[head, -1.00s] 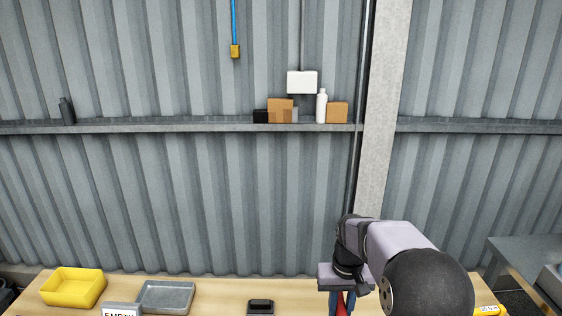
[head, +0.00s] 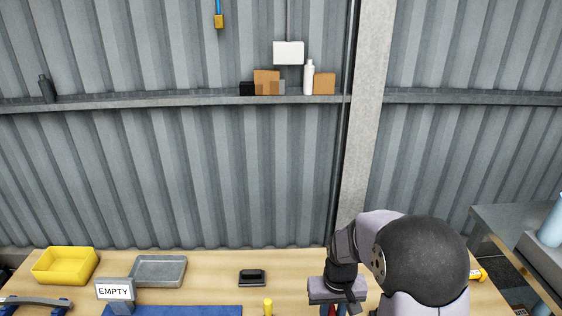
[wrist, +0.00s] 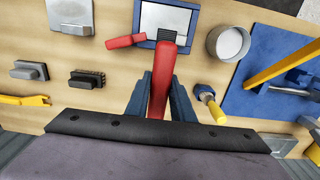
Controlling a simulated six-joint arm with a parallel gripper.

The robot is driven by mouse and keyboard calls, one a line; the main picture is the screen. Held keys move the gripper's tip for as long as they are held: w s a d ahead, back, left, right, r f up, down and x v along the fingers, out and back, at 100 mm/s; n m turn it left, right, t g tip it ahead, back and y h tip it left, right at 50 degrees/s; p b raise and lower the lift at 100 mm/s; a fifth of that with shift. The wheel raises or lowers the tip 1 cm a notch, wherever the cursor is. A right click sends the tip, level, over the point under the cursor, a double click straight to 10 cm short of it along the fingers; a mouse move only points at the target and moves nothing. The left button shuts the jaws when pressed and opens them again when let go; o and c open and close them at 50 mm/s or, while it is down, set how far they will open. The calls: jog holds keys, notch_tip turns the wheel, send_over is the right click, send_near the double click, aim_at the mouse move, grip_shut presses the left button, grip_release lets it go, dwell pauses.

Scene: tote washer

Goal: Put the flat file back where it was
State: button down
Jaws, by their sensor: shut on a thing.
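My gripper (wrist: 160,100) is shut on a red-handled tool (wrist: 161,85), which I take to be the flat file. Its red handle stands between the two dark blue fingers in the wrist view, with a short black end at the top. The rest of the tool is hidden. In the head view my gripper (head: 338,306) is at the bottom edge over the bench, with a bit of red between its fingers. A blue-framed tray with a pale inside (wrist: 160,20) lies beyond the held tool. A second red handle (wrist: 125,41) lies at its left edge.
On the bench are a yellow bin (head: 65,265), a grey tray (head: 158,270), an EMPTY sign (head: 115,292), a blue mat (head: 175,311) and a black brush-like block (head: 252,277). The wrist view shows a white cup (wrist: 228,43) and a yellow-handled tool (wrist: 209,98) close on the right.

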jog(key=f, duration=0.1)
jog(key=s+f, duration=0.1)
jog(key=f, duration=0.1)
jog(key=s+f, duration=0.1)
jog(key=shift+s+d+f, duration=0.15)
jog(key=shift+d+f, duration=0.05)
jog(key=shift+f, duration=0.05)
jog(key=w+f+m, duration=0.3)
jog(key=w, duration=0.9)
jog(key=shift+w+d, duration=0.3)
jog(key=shift+w, duration=0.05)
jog(key=shift+f+b, duration=2.2)
jog(key=shift+f, duration=1.3)
jog(key=shift+f, duration=0.15)
